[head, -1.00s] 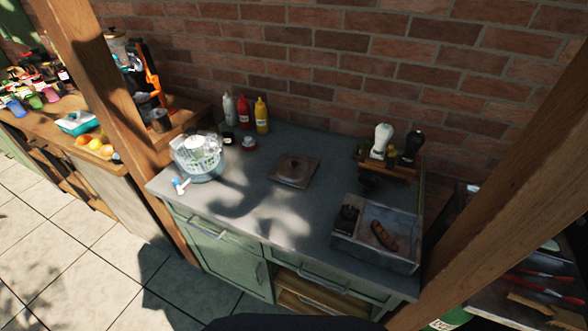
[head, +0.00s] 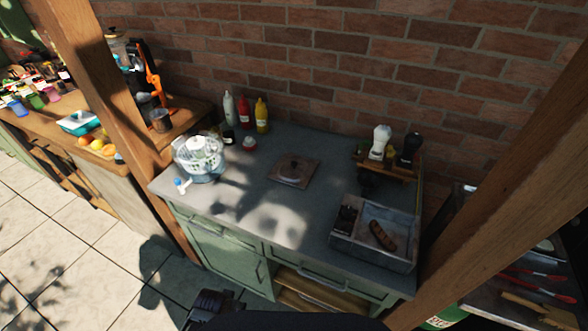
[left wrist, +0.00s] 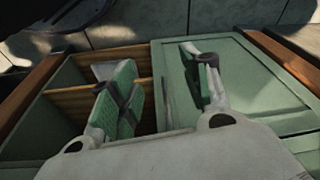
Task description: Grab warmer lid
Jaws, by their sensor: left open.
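The warmer lid (head: 293,170) appears to be the square metal plate with a round raised knob, lying flat in the middle of the grey counter (head: 240,215). My left gripper (left wrist: 165,88) is open and empty in the left wrist view, in front of the green cabinet below the counter. The lid does not show in that view. In the head view only a dark part of my left arm shows at the bottom edge, well apart from the lid. My right gripper is in neither view.
A clear dispenser (head: 199,158) stands at the counter's left, with several sauce bottles (head: 245,112) behind. A grey tray (head: 373,262) with a sausage sits at the front right. Wooden posts (head: 110,100) flank the counter. The counter before the lid is clear.

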